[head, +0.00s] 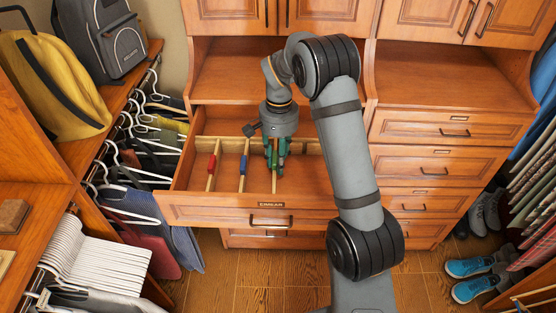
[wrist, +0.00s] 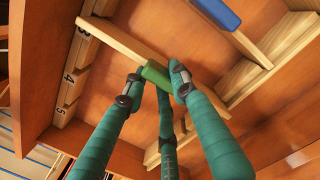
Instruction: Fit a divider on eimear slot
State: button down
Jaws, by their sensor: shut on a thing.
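My gripper (head: 275,160) has green fingers and is inside the open drawer (head: 183,202), whose front plate (head: 270,204) appears to read "EIMEAR". In the wrist view my gripper (wrist: 160,82) is shut on the green grip (wrist: 155,72) of a wooden divider (wrist: 122,41). One end of this divider is by the numbered slotted rail (wrist: 76,72), near the 3; I cannot tell whether it sits in a slot. A red-gripped divider (head: 212,163) and a blue-gripped divider (head: 244,164) stand in the drawer, left of my gripper.
The blue grip (wrist: 220,12) also shows in the wrist view. Another slotted rail (wrist: 243,82) runs along the opposite drawer side. Closed drawers (head: 430,160) are at the right. Clothes on hangers (head: 135,150) hang close to the left. The drawer's right part is partly hidden by my arm.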

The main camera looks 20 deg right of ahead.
jog(key=shift+f, duration=0.1)
dwell(0.3)
jog(key=shift+f+b, duration=0.9)
jog(key=c, duration=1.2)
grip_release()
jog(key=shift+r, duration=0.1)
notch_tip(320, 180, up, 12)
jog(key=shift+w+d, duration=0.15)
jog(key=shift+w, duration=0.25)
